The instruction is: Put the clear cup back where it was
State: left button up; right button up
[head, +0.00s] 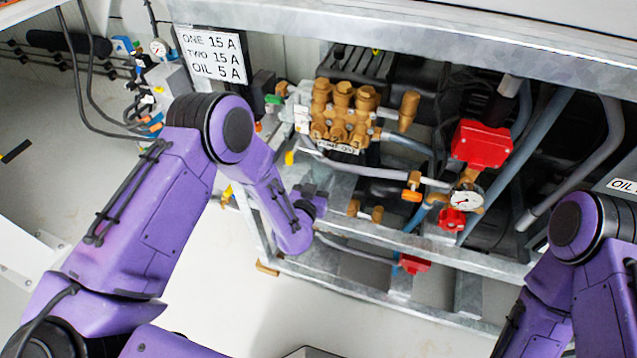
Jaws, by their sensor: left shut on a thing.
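My left gripper (311,193) is at the pump rig's front frame, below and left of the brass pump head (342,112). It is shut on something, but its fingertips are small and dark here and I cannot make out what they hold. I cannot pick out the clear cup anywhere in this view. My right arm shows at the lower right, and its gripper is out of view.
The galvanised frame's upper beam (400,47) overhangs the pumps. A red box (482,145), a pressure gauge (467,201), hoses and brass valves crowd the right of my left gripper. A white sign (211,56) stands behind my left arm. The floor in front is clear.

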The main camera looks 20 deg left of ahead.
pick_arm(q)
jog(key=shift+f, duration=0.2)
jog(key=o, duration=1.1)
jog(key=shift+c, duration=0.2)
jog(key=shift+r, duration=0.25)
jog(key=s+r, duration=0.2)
jog(key=s, duration=1)
jog(key=s+a+f+n+g+y, duration=0.1)
jog(key=s+a+f+g, duration=0.3)
jog(key=s, duration=0.4)
jog(key=s+a+f+n+g+y, duration=0.1)
jog(key=s+a+f+n+g, duration=0.2)
jog(key=s, duration=0.5)
jog(key=s+a+f+n+g+y, duration=0.2)
jog(key=s+a+f+n+g, duration=0.1)
jog(key=s+a+f+g, duration=0.3)
notch_tip(320, 180, down, 2)
jog(key=s, duration=0.3)
jog(key=shift+a+p, duration=0.3)
jog(key=shift+a, duration=0.1)
jog(key=shift+w, duration=0.1)
